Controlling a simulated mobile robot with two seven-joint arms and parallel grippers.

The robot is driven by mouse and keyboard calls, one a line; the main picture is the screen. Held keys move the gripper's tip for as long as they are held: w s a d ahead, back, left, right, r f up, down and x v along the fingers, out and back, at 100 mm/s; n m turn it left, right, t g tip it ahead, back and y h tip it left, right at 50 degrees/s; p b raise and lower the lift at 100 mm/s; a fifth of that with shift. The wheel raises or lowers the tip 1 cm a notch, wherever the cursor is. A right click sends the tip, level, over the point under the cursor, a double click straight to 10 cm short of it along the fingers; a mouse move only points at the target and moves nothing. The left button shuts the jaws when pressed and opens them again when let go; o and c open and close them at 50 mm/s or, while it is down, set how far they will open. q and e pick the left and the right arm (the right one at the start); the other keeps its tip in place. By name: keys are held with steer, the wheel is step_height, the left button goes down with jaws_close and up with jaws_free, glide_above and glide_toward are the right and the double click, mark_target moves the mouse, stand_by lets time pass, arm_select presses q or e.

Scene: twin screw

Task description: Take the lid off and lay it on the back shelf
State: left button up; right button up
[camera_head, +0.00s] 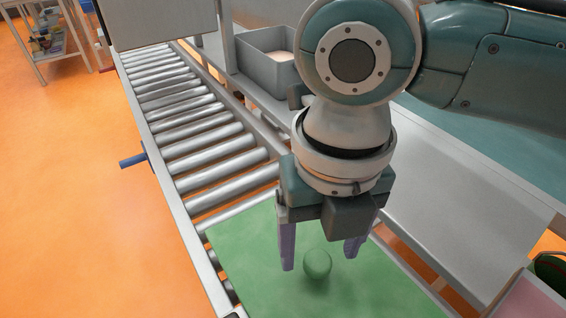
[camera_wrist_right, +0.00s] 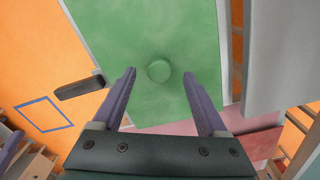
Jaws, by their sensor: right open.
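The lid (camera_head: 255,262) is a flat green panel with a round green knob (camera_head: 317,264) on top. It lies at the near end of the roller conveyor. In the right wrist view the lid (camera_wrist_right: 120,40) fills the upper middle, with the knob (camera_wrist_right: 158,70) near its centre. My right gripper (camera_head: 320,262) is open and empty, pointing down, with one purple finger on each side of the knob in the head view. In the wrist view the knob appears just past the fingertips (camera_wrist_right: 162,72); contact does not show. My left gripper is not clearly seen.
A roller conveyor (camera_head: 200,130) runs to the back left. A grey bin (camera_head: 265,65) stands behind my right arm. A bare grey shelf-like surface (camera_head: 450,190) lies to the right; I cannot tell whether it is the back shelf. A pink surface (camera_head: 525,300) is at lower right.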

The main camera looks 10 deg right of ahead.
mark_target(322, 283)
step_height(322, 283, down, 2)
steer(key=shift+f, duration=0.1)
jaws_close()
stand_by(0.6)
